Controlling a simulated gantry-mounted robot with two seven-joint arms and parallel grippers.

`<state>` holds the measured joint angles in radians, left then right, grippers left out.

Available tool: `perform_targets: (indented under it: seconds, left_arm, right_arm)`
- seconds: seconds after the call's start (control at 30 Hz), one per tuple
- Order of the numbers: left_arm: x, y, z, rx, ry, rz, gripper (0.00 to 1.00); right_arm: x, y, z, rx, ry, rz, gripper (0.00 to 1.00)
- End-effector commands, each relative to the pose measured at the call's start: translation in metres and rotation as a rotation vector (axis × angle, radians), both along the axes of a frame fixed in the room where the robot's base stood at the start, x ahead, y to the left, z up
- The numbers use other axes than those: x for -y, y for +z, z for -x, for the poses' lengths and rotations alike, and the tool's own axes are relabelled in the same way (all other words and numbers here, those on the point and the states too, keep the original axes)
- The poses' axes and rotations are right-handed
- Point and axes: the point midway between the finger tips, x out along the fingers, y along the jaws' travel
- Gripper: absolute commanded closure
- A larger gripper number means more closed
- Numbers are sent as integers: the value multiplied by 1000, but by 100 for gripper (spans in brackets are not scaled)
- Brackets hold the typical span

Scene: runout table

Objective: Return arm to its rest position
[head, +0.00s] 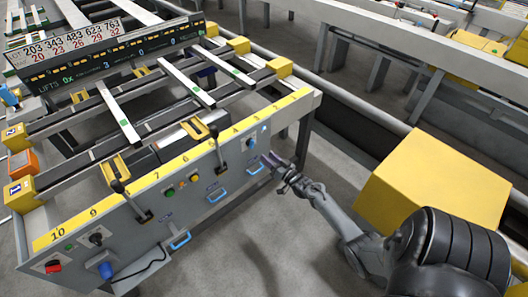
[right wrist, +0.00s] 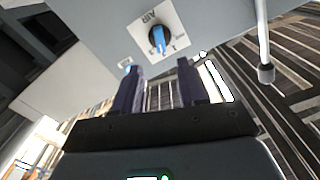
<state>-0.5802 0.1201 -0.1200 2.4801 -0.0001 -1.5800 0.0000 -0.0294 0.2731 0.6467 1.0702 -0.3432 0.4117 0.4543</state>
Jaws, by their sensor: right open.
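My right arm (head: 335,215) comes in from the lower right of the head view. Its gripper (head: 272,161) is beside the right end of the grey control panel (head: 205,175). In the right wrist view the two dark fingers (right wrist: 160,88) stand apart with nothing between them. A blue rotary switch (right wrist: 158,38) on a white plate is just beyond the fingertips; the gripper is not closed on it. The same switch shows on the panel in the head view (head: 250,144). My left gripper is not in view.
The panel carries blue handles (head: 218,196), buttons and black levers (head: 222,145). The runout table's rails (head: 120,112) lie behind it. A large yellow box (head: 435,180) stands beside my right arm. Grey floor (head: 265,235) is open in front of the panel.

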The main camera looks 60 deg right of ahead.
Motion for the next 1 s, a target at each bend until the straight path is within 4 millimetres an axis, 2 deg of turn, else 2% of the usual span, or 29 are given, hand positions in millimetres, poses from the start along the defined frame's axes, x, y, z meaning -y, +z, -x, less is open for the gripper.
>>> perform_targets:
  seconds: [0.17, 0.63, 0.8, 0.9, 0.97, 1.0]
  left_arm:
    - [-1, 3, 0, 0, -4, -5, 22]
    - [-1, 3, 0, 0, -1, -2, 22]
    - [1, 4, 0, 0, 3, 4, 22]
    - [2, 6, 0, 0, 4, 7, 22]
    - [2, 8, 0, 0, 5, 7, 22]
    - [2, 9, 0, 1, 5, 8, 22]
  right_arm:
    - [-3, 0, 9, 1, 0, 0, 58]
    - [-3, -1, 11, -2, 0, -1, 58]
    - [-6, -17, 29, -40, 0, -4, 58]
    - [-22, -38, 45, -86, 28, -12, 58]
    - [-46, -43, 51, -106, 75, -3, 58]
    - [-65, -41, 52, -110, 113, 9, 58]
